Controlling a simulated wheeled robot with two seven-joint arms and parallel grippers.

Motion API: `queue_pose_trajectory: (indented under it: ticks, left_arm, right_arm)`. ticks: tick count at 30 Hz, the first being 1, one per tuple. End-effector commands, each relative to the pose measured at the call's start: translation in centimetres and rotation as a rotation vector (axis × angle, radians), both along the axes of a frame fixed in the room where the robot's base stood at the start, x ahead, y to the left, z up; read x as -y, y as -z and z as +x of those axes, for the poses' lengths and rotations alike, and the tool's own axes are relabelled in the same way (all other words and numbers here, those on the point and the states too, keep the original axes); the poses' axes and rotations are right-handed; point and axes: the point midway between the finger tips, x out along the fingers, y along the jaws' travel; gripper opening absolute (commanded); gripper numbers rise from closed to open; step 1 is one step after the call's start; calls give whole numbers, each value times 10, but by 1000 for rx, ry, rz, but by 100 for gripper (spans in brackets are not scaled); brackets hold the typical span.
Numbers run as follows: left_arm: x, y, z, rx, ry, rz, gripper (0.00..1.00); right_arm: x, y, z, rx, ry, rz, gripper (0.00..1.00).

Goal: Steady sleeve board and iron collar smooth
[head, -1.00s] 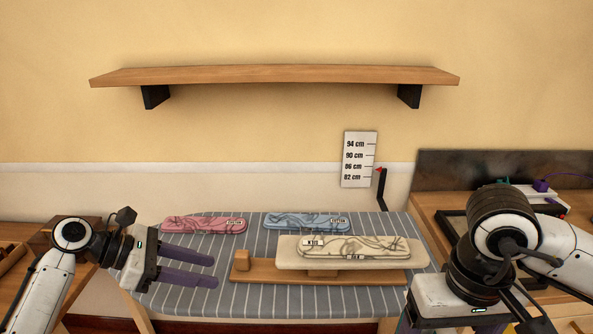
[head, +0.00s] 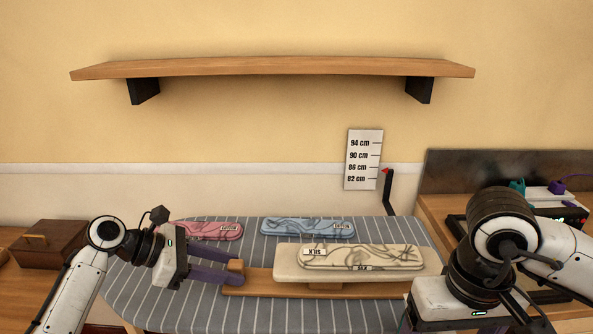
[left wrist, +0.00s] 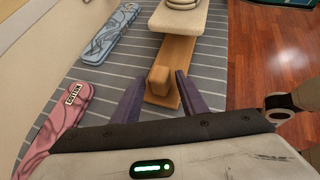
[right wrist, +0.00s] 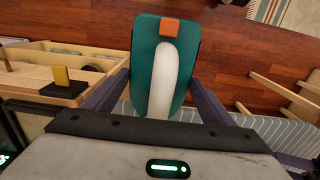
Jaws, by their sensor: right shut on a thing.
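The sleeve board, a cream padded top (head: 290,262) on a wooden base (head: 300,291), lies on the striped ironing board (head: 180,310). A cream wrinkled collar (head: 375,257) with a tag that seems to read SILK rests on it. My left gripper (left wrist: 159,76) is open, its purple fingers either side of the wooden block (left wrist: 160,80) at the base's left end; contact is unclear. My right gripper is shut on the iron, whose teal body (right wrist: 180,85) and white handle (right wrist: 160,85) show in the right wrist view. The iron is hidden in the head view.
A pink piece (head: 212,230) and a blue piece (head: 300,227) lie behind the sleeve board. A height scale (head: 363,160) and a wooden shelf (head: 270,68) are on the wall. A wooden box (head: 48,243) stands left; a side table with gadgets is right.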

Motion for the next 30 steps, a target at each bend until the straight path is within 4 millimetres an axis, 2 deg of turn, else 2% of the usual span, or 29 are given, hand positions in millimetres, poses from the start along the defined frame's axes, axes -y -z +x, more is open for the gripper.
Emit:
queue_pose_trajectory:
  ticks: [1,2,10,20,24,26,30]
  left_arm:
    - [5,-4,2,1,0,-2,39]
    - [7,-2,2,0,-1,-2,39]
    - [18,9,7,2,-1,0,39]
    - [19,11,8,3,-1,0,39]
    - [19,11,7,3,-1,0,15]
    - [19,11,7,3,-1,0,7]
    - [19,11,8,2,-1,0,7]
  right_arm:
    - [0,-11,2,7,0,2,51]
    - [0,-13,1,7,0,2,51]
    - [0,-16,1,6,0,2,51]
    - [0,-16,1,6,0,2,51]
    - [0,-16,1,6,0,2,51]
    - [0,-16,1,6,0,2,51]
    - [0,-16,1,6,0,2,51]
